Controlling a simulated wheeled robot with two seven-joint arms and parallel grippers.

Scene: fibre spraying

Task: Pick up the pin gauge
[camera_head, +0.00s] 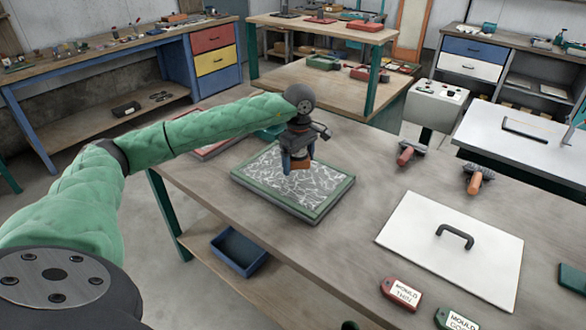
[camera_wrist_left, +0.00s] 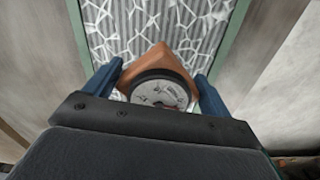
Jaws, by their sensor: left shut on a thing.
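The pin gauge (camera_wrist_left: 158,88) is an orange body with a round dial, seen from above in the left wrist view. It sits between the blue fingers of my left gripper (camera_wrist_left: 155,84), which is shut on it. In the head view my left gripper (camera_head: 298,158) points down over the green-rimmed mould (camera_head: 330,204) with white fibre strands. The orange pin gauge (camera_head: 298,165) shows below the fingers there. I cannot tell whether its underside touches the fibre. My right gripper is not in view.
Two orange-handled tools (camera_head: 407,154) (camera_head: 474,183) lie right of the mould. A white board with a black handle (camera_head: 430,262) lies nearer. A red tag (camera_head: 402,293) and a green tag (camera_head: 455,320) lie by the front edge. A grey box (camera_head: 436,105) stands behind.

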